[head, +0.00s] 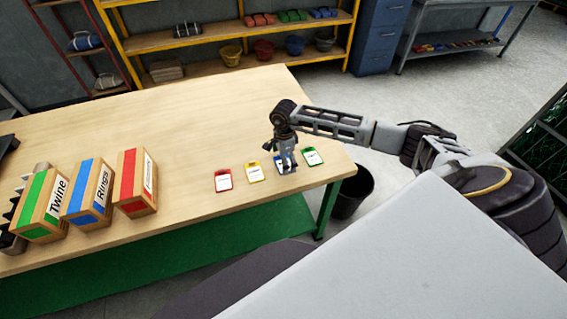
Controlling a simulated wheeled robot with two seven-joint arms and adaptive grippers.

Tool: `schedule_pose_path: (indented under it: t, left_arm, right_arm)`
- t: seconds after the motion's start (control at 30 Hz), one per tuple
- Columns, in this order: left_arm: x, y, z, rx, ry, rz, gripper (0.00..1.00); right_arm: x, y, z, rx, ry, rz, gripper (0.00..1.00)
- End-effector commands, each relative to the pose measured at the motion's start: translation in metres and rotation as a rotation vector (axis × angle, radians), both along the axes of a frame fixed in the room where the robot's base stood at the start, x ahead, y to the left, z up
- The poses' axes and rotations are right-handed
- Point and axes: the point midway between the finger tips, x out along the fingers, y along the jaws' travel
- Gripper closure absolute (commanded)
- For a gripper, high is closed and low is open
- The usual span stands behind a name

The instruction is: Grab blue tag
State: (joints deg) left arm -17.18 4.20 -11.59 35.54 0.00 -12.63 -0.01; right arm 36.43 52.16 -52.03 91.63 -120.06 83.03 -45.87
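The blue tag (279,168) lies on the wooden table (220,120) near its right end, in a row with a red tag (223,180), a yellow tag (255,172) and a green tag (312,157). My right gripper (287,169) is over the blue tag, pointing down, and covers much of it. I cannot tell whether its fingers touch the tag or are open or shut. My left gripper is not in view.
Wooden boxes with a green "Twine" label (44,206), a blue "Rings" label (90,194) and a red stripe (136,182) stand on the left of the table. A dark bin (351,192) stands on the floor beyond the right table end. The table's middle is clear.

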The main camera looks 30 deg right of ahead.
Motion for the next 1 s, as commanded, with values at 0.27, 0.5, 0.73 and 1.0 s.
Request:
schedule_pose_path:
  t: [0.27, 0.5, 0.73, 1.0]
  left_arm:
    - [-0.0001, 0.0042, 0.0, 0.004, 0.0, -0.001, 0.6]
    - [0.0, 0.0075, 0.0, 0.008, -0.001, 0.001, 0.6]
    - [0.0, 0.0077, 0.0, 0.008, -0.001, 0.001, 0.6]
    - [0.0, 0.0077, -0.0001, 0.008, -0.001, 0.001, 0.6]
  right_arm:
    - [0.0, 0.0, 0.0002, 0.0, 0.0, 0.0, 0.22]
    - [-0.0001, -0.0001, 0.0002, 0.0, 0.0, 0.0, 0.53]
    - [-0.0005, 0.0, -0.0005, -0.001, 0.001, 0.0, 0.82]
    - [-0.0014, 0.0001, -0.0015, 0.0, 0.003, 0.0, 1.0]
